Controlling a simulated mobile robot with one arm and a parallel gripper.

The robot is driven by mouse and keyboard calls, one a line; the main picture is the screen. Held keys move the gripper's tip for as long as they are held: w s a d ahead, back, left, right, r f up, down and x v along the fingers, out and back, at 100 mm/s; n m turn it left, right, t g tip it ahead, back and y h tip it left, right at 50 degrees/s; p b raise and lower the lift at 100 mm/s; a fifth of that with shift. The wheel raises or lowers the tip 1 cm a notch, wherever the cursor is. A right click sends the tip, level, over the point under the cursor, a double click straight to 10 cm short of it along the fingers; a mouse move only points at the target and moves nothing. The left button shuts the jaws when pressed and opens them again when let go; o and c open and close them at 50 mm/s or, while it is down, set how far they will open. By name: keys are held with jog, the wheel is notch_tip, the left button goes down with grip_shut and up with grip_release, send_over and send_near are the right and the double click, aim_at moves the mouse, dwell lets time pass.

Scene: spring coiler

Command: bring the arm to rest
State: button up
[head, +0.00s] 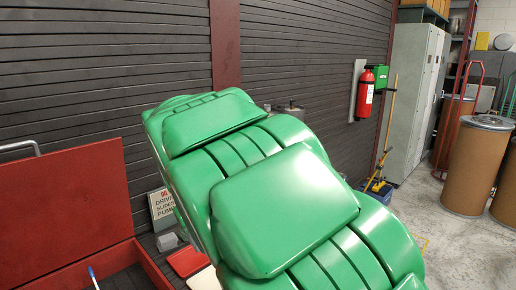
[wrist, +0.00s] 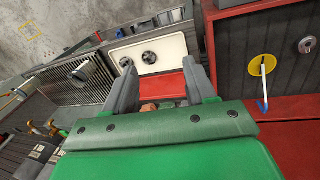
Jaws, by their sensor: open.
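My arm, in green segmented covers (head: 285,210), fills the middle of the head view and leans from upper left to lower right. My gripper is not visible there. In the wrist view my gripper (wrist: 160,75) has two grey fingers set wide apart, with nothing between them in their grip. Beyond the fingers lie a white panel (wrist: 170,57) with two dark round fittings and a red surface (wrist: 160,86). I cannot tell how far the fingertips are from them.
A red cabinet (head: 65,200) with a raised panel stands at left. A sign (head: 161,205) is behind my arm. A fire extinguisher (head: 365,94), lockers (head: 412,95) and a brown drum (head: 475,165) stand right. A yellow disc (wrist: 262,69) shows in the wrist view. Floor (head: 450,235) is clear at lower right.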

jog(key=s+d+m, duration=0.1)
jog(key=s+d, duration=0.3)
jog(key=d, duration=0.4)
jog(key=s+d+r+m, duration=0.1)
jog(key=s+d+m, duration=0.15)
jog(key=d, duration=0.55)
jog(key=s+d, duration=0.5)
jog(key=d, duration=0.3)
jog(key=s+d+f+m+g, duration=0.1)
jog(key=s+d+f+m, duration=0.1)
jog(key=s, duration=0.8)
jog(key=s+d+f+m+g+y, duration=0.1)
jog(key=s+d+f+m+g, duration=0.1)
jog(key=s, duration=0.8)
jog(key=shift+s+f+y, duration=0.3)
jog(key=shift+s+f, duration=0.05)
jog(key=shift+f, duration=0.2)
